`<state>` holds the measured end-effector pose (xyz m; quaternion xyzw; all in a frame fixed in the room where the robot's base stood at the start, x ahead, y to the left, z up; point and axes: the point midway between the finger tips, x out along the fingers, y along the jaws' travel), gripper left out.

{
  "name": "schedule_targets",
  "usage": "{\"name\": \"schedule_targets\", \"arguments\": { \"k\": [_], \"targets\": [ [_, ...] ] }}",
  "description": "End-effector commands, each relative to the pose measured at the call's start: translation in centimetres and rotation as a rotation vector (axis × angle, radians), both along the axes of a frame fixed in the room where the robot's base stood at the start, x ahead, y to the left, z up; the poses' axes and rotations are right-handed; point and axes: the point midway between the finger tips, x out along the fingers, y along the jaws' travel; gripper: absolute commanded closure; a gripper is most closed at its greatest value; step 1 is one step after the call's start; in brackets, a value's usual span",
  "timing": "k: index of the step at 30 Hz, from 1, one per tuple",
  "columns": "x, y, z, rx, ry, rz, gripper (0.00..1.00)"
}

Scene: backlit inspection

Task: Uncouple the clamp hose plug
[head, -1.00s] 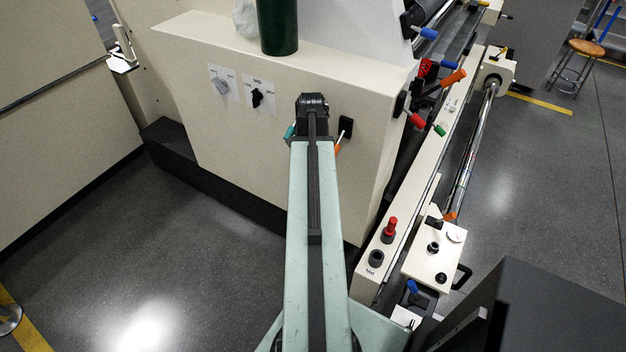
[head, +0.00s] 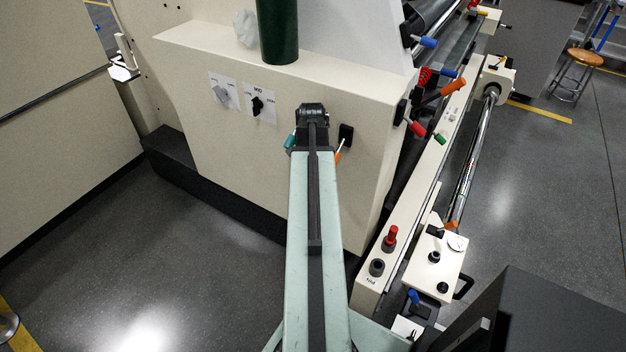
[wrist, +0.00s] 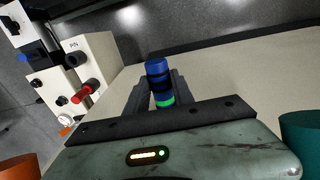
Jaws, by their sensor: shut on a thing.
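My gripper (wrist: 158,92) is shut on a blue-topped plug (wrist: 158,80) with a dark body and a green band. It stands between the two dark fingers in the wrist view. No label on this plug is readable, so I cannot tell whether it is the clamp one. Its lower end is hidden by my gripper, so I cannot tell whether it still sits in a socket.
A red plug (head: 390,235) stands beside a black socket (head: 376,267) on the cream rail. A cream box (head: 435,262) with dark fittings is right of it. Orange (head: 453,88) and other coloured handles jut from the machine. The floor at left is clear.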

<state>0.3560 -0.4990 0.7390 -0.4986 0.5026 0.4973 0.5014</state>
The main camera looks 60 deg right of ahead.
Motion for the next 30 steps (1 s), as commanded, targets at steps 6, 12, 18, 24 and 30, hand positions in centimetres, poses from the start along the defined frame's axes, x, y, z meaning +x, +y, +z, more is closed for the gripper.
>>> {"name": "schedule_targets", "arguments": {
  "k": [6,12,18,24,30],
  "targets": [
    [0.0,0.0,0.0,0.001,0.000,0.000,1.00],
    [0.0,0.0,0.0,0.001,0.000,0.000,1.00],
    [0.0,0.5,0.0,0.001,0.000,0.000,1.00],
    [0.0,1.2,0.0,0.001,0.000,-0.001,1.00],
    [0.0,1.9,0.0,0.000,0.000,0.000,1.00]
  ]
}}
